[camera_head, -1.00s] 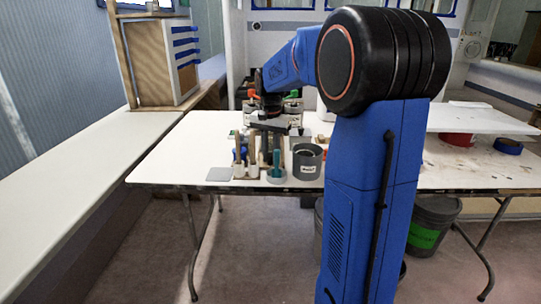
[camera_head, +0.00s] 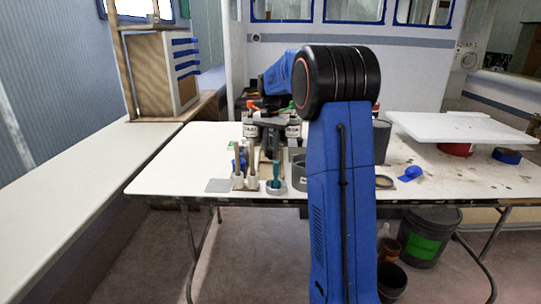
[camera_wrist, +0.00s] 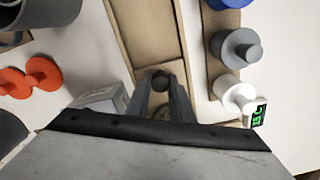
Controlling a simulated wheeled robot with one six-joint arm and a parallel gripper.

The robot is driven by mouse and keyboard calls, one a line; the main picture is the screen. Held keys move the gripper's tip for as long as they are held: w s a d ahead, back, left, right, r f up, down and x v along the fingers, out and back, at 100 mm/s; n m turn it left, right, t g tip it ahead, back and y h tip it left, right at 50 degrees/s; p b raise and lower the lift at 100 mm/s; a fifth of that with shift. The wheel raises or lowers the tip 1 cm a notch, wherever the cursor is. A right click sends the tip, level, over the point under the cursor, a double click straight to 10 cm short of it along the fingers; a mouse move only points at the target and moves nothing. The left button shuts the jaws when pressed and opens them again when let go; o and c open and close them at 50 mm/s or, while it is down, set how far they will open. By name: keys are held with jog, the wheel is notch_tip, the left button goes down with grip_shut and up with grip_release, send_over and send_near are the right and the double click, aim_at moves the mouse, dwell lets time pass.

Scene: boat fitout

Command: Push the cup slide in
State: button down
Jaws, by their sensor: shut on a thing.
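The cup slide (camera_wrist: 148,25) shows in the wrist view as a long tan board lying in a raised-edged channel. A dark round knob (camera_wrist: 160,82) stands at its near end. My gripper (camera_wrist: 161,92) has its two fingers closed around this knob. The fingers and gripper body hide the near part of the slide. In the head view my gripper (camera_head: 270,135) is low over the middle of the white table, among cups and pots. The slide itself is hard to make out there.
White, grey and blue round pieces (camera_wrist: 238,47) line the slide's right side. Orange pieces (camera_wrist: 30,80) and a grey pot (camera_wrist: 40,12) are on its left.

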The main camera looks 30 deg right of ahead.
jog(key=shift+w+d+r, duration=0.1)
jog(key=shift+w, duration=0.1)
jog(key=c, duration=1.6)
grip_release()
jog(key=shift+o, duration=0.2)
notch_tip(320, 180, up, 17)
jog(key=shift+r, duration=0.1)
